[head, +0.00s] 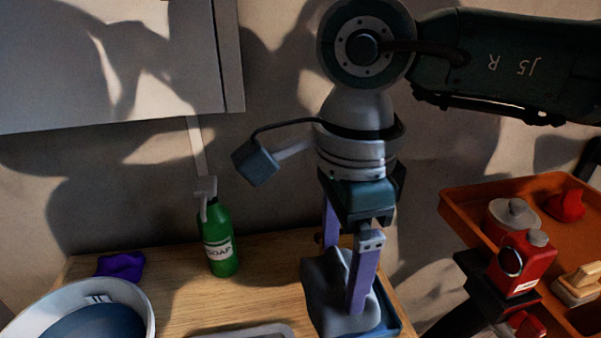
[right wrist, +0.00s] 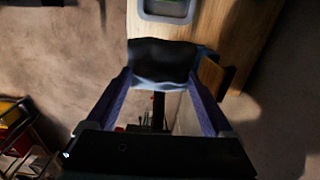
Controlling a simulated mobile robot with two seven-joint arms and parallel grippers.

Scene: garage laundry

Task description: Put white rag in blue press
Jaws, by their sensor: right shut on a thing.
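My right gripper (head: 345,283) points down at the right end of the wooden worktop. It is shut on a pale grey-looking cloth, which seems to be the white rag (head: 322,298). The rag hangs bunched around the fingertips. A blue edge (head: 394,326), which may be the blue press, shows beneath and to the right of the rag; most of it is hidden, and I cannot tell whether the rag touches it. In the right wrist view the rag (right wrist: 160,60) looks dark and spans the space between the fingers. My left gripper is out of view.
A green soap bottle (head: 219,243) and a purple cloth (head: 121,265) stand on the worktop (head: 180,300). A white basin (head: 142,300) with something blue inside is at lower left. A grey tray rim (head: 245,331) shows at the front. An orange cart (head: 465,207) with red items stands right.

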